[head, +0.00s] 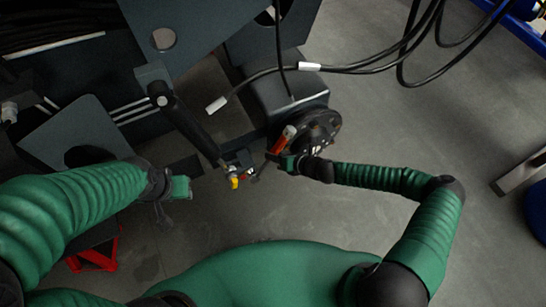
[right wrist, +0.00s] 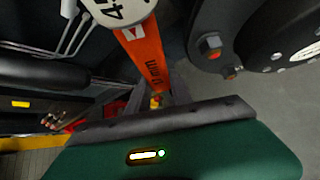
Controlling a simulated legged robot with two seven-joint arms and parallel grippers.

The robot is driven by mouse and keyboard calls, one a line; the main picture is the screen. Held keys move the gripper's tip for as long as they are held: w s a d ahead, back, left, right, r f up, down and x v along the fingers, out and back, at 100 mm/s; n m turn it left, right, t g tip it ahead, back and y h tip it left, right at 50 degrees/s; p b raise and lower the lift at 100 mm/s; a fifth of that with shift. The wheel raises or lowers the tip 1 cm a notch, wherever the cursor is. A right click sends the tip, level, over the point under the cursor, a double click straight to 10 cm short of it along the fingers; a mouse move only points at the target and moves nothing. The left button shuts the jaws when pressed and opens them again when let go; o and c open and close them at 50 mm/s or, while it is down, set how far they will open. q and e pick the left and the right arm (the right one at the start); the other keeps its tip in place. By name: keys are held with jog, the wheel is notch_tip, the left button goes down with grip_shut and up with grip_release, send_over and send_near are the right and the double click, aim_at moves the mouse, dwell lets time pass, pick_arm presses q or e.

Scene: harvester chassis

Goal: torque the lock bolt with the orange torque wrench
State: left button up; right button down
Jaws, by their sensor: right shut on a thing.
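The orange torque wrench (head: 281,142) is in my right gripper (head: 287,162), near the round dark hub at the middle of the head view. In the right wrist view its orange shaft (right wrist: 143,52) runs up from between the fingers of my right gripper (right wrist: 160,100) to a round white face with black digits. A hex bolt head (right wrist: 210,44) shows on a dark round plate to the right of the wrench, apart from it. I cannot tell which bolt is the lock bolt. My left gripper (head: 180,188) is empty at the left; its jaw opening is unclear.
The dark hub (head: 318,128) stands just beyond my right gripper. A black cylinder (head: 190,130) slants down to a yellow-tipped fitting (head: 235,182) left of the wrench. Black cables (head: 365,70) hang at the upper right. A red stand (head: 95,258) is lower left.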

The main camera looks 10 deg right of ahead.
jog(key=s+d+p, duration=0.2)
jog(key=s, duration=0.8)
jog(key=shift+s+d+r+p, duration=0.2)
jog(key=shift+d+p, duration=0.15)
jog(key=shift+d, duration=0.05)
dwell(1.1)
